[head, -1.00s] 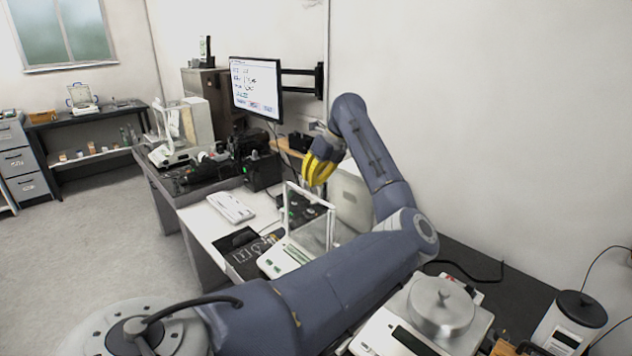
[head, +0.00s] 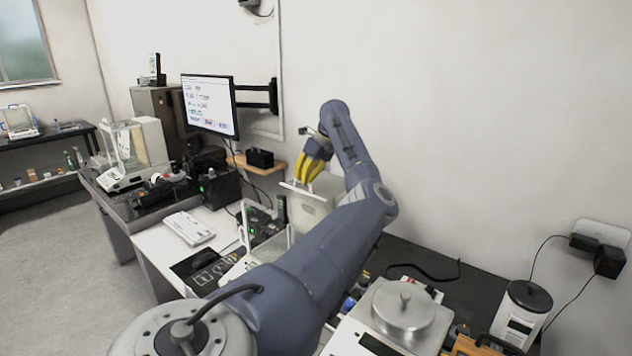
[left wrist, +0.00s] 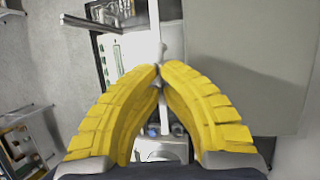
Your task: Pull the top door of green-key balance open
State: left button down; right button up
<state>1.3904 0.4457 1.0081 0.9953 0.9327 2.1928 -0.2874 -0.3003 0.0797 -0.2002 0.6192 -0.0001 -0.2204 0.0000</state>
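The green-key balance (head: 237,268) stands on the near bench with its clear draft shield, partly hidden behind my left arm. Its white-edged top door (head: 316,195) shows under my left gripper (head: 305,182), at the back of the shield. In the left wrist view, the yellow fingers (left wrist: 160,78) are nearly together at the tips. A narrow white bar of the door (left wrist: 155,35) runs between them, and they look closed on it. The exact contact is hidden by the fingertips. My right gripper is out of view.
A second balance (head: 390,318) with a round metal lid stands at the front right, close to my left arm. A monitor (head: 210,105) and a keyboard (head: 188,228) are on the left. The wall is close behind the balance.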

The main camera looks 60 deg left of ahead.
pick_arm(q)
jog(key=shift+w+f, duration=0.2)
jog(key=shift+w, duration=0.05)
jog(key=c, duration=1.5)
grip_release()
jog(key=shift+a, duration=0.1)
jog(key=shift+r, duration=0.15)
jog(key=v, duration=1.1)
jog(key=shift+r, duration=0.4)
